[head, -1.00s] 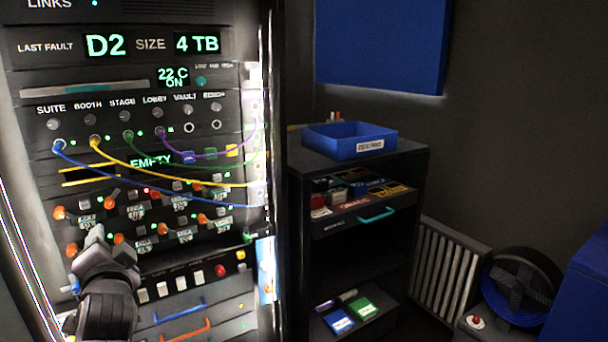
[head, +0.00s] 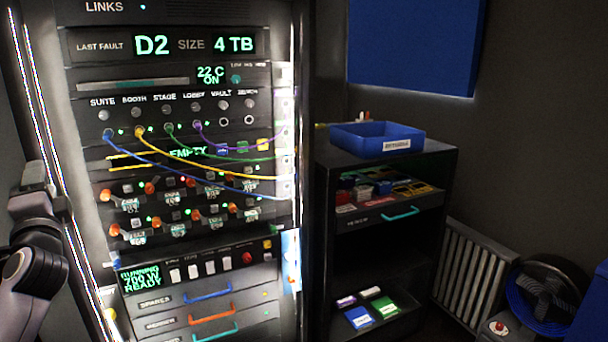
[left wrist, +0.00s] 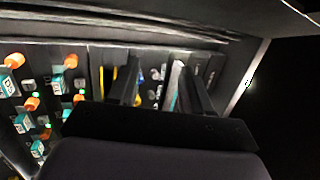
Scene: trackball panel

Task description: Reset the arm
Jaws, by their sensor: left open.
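My left arm comes in at the left edge of the head view. Its gripper (head: 36,178) is beside the lit rack (head: 180,155), left of its bright edge strip, and touches no knob that I can see. In the left wrist view the two dark fingers (left wrist: 157,74) stand apart with nothing held between them. Orange-handled drive modules (left wrist: 30,103) show to their left in that view. My right gripper is in neither view.
A black shelf (head: 330,235) stands right of the rack with a blue bin (head: 376,140) on top. Blue, yellow, green and purple cables hang across the rack front.

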